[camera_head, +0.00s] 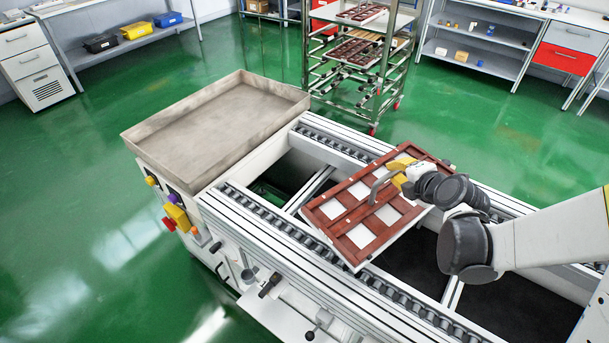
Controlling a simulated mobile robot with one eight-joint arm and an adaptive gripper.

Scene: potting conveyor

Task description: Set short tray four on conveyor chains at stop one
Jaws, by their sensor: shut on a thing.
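A tray (343,208) with a brown-red frame, pale square cells and a white base is over the conveyor. It appears tilted, its near corner over the near chain (276,222). Its far end reaches toward the far chain (335,151). My gripper (386,180) is shut on the tray from above, at its middle. Whether the tray touches the chains cannot be told. No number on the tray is readable, and the stop is not clearly seen.
A wheeled rack (391,68) with more trays stands behind the conveyor. An empty shallow metal bin (220,125) sits at the conveyor's left end. A control box (178,216) with buttons is on the left side. Green floor around is clear.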

